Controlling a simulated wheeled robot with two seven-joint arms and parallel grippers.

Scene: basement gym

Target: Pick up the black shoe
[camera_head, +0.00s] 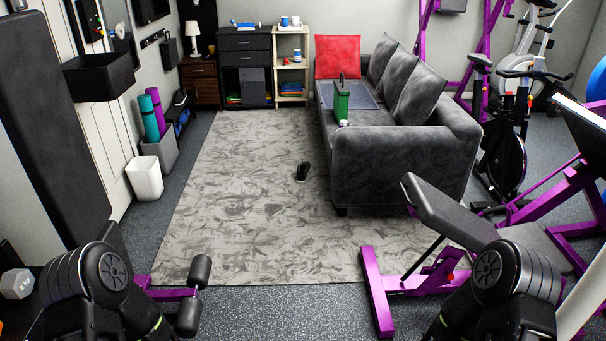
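A small black shoe (302,172) lies on the grey patterned rug, a little left of the front of the sofa. Some white shows at its lower end. My two arms show only as dark upper links at the bottom left and bottom right corners. Neither gripper is in the picture, and both arms are far from the shoe.
The grey rug (225,200) is mostly clear. A dark grey sofa (395,160) stands right of the shoe. A purple-framed bench (450,220) stands at the front right, and a padded purple bar (193,295) at the front left. A white bin (145,178) stands left.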

